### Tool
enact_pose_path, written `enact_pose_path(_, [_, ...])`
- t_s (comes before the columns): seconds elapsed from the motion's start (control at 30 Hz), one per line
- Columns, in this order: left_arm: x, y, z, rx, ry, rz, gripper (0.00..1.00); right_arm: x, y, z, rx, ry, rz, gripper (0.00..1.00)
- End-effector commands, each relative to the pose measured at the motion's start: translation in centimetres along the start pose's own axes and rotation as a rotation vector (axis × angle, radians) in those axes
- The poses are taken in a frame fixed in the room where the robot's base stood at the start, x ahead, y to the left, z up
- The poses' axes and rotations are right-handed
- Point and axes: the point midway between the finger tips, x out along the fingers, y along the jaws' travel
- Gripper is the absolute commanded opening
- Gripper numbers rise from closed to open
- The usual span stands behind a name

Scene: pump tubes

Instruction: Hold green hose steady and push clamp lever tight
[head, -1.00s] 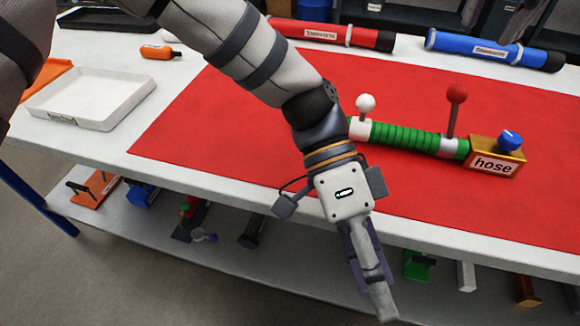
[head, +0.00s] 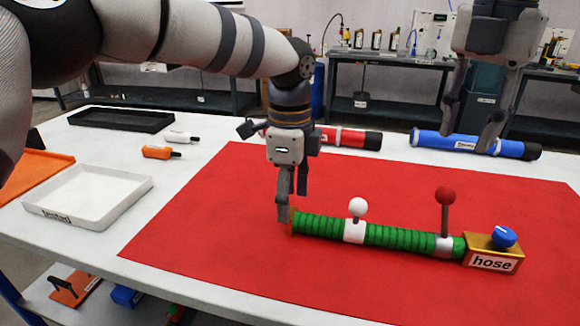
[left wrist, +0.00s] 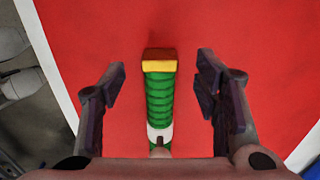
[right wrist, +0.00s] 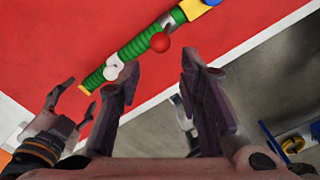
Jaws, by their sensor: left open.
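A green ribbed hose (head: 400,237) lies on the red mat, with a gold end at left. A white clamp (head: 354,232) with a white-ball lever (head: 357,207) sits around it. A silver clamp (head: 443,246) with a red-ball lever (head: 445,196) is near the gold block (head: 483,257) labelled "hose". Both levers stand upright. My left gripper (head: 292,203) is open at the hose's left end; in the left wrist view its fingers flank the hose (left wrist: 160,95) with gaps. My right gripper (head: 470,138) is open and empty, raised above the table; its wrist view shows the red ball (right wrist: 160,42).
The gold block carries a blue knob (head: 504,237). Red (head: 350,138) and blue (head: 515,148) tubes lie behind the mat (head: 210,240). A white tray (head: 90,190), a black tray (head: 120,120) and small bottles are at left. The mat's front is clear.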

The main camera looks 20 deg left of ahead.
Motion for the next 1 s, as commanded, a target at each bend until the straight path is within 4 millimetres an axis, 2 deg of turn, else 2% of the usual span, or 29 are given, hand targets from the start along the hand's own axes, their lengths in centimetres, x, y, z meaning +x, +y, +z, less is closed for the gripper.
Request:
enact_pose_path(0.1, [2.4,0.1,0.0,-0.001,0.001,0.003,0.57,0.0,0.0,0.0,0.0,0.0,0.0,0.33])
enact_pose_path(0.2, [3.7,0.0,0.0,-0.001,0.002,0.002,0.57,0.0,0.0,0.0,0.0,0.0,0.0,0.33])
enact_pose_path(0.33, [4.4,0.0,0.0,-0.001,0.001,0.0,0.57,0.0,0.0,0.0,0.0,0.0,0.0,0.33])
enact_pose_path(0.57, [4.5,0.0,0.0,-0.002,0.001,0.0,0.57,-0.1,0.0,0.0,0.0,0.0,0.0,0.33])
enact_pose_path(0.8, [4.5,0.0,0.0,-0.001,0.001,0.0,0.02,0.0,0.0,0.0,0.0,0.0,0.0,0.33])
enact_pose_path(0.87, [4.5,0.0,0.0,-0.001,0.002,0.0,0.0,0.0,0.0,0.0,0.0,0.0,0.0,0.33])
enact_pose_path(1.0, [4.5,0.0,0.0,-0.001,0.002,0.0,0.0,0.0,0.0,0.0,0.0,0.0,0.0,0.04])
